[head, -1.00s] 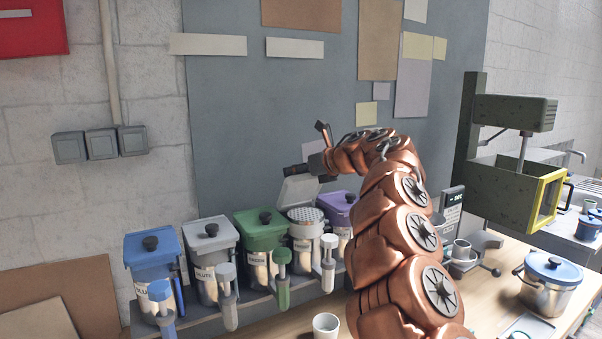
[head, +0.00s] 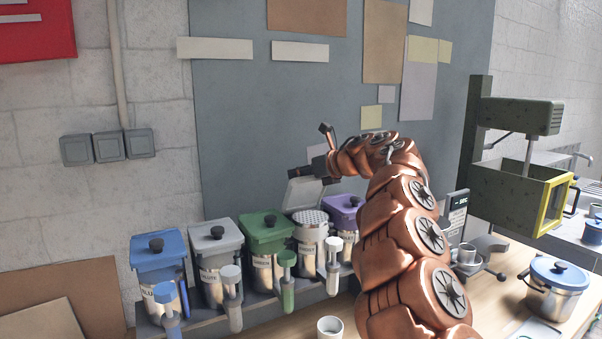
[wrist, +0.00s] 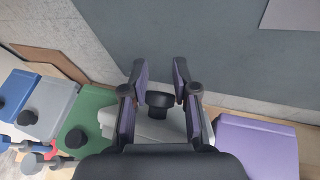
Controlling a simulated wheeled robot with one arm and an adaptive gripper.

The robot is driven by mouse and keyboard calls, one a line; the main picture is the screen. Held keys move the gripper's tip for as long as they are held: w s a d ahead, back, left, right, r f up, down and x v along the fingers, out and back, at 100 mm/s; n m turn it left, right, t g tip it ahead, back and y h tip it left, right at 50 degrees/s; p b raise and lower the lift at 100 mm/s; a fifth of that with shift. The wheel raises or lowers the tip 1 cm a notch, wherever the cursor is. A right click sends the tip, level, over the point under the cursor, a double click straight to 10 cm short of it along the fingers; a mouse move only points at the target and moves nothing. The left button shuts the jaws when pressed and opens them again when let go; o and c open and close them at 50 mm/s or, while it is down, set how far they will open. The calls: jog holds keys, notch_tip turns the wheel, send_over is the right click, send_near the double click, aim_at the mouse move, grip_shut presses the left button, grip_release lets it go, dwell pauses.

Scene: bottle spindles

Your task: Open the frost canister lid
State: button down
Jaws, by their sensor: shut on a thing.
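The frost canister (head: 311,240) stands in the row between the green and purple canisters. Its pale lid (head: 304,194) is swung up and tilted back, and the perforated top below it is exposed. In the wrist view the lid (wrist: 150,128) shows below my fingers, with its dark knob (wrist: 159,101) between them. My gripper (head: 314,170) is at the raised lid, and in the wrist view its fingers (wrist: 158,88) are on either side of the knob, shut on it. The lid's hinge is hidden.
Blue (head: 158,250), grey (head: 214,238), green (head: 264,234) and purple (head: 343,212) canisters have closed lids. Handled spindles stand in front. A white cup (head: 330,328) is on the bench near my arm. A grey board (head: 260,120) is behind; a green machine (head: 510,195) stands right.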

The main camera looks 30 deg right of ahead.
jog(key=shift+f, duration=0.8)
jog(key=c, duration=1.3)
grip_release()
jog(key=shift+o, duration=0.9)
jog(key=shift+w, duration=0.2)
jog(key=shift+o, duration=1.3)
jog(key=shift+r, duration=0.1)
jog(key=shift+d+r, duration=0.1)
jog(key=shift+r, duration=0.05)
jog(key=v, duration=1.2)
jog(key=shift+w, duration=0.1)
